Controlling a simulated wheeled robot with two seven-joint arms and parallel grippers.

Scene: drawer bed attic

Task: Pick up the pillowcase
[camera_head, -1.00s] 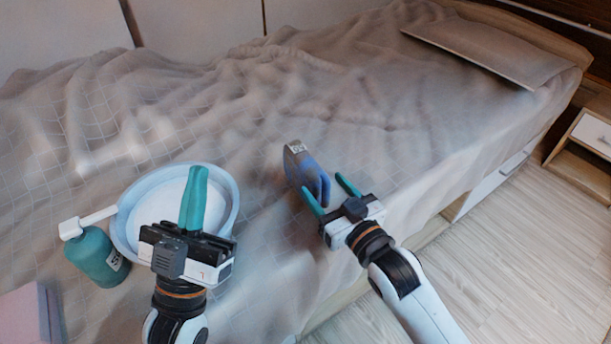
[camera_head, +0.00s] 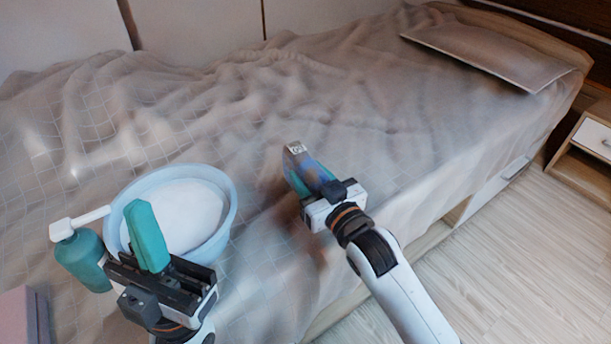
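No thing is clearly recognisable as a pillowcase. A small blue and grey-brown item (camera_head: 296,150) with a pale label stands on the bed near its front edge; I cannot tell if it is the pillowcase. My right gripper (camera_head: 308,178) is at this item, its teal fingers apart with the item's lower part between them. The gripper hides part of the item, and contact is unclear. A flat grey-beige pillow or panel (camera_head: 490,52) lies at the far right end of the bed. My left gripper (camera_head: 147,236) is shut and empty, in front of the basin.
A light blue basin (camera_head: 229,222) with a white inside sits on the rumpled bed cover (camera_head: 340,110). A pink block (camera_head: 18,318) is at lower left. A bedside drawer unit (camera_head: 575,170) stands at right on the wood floor.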

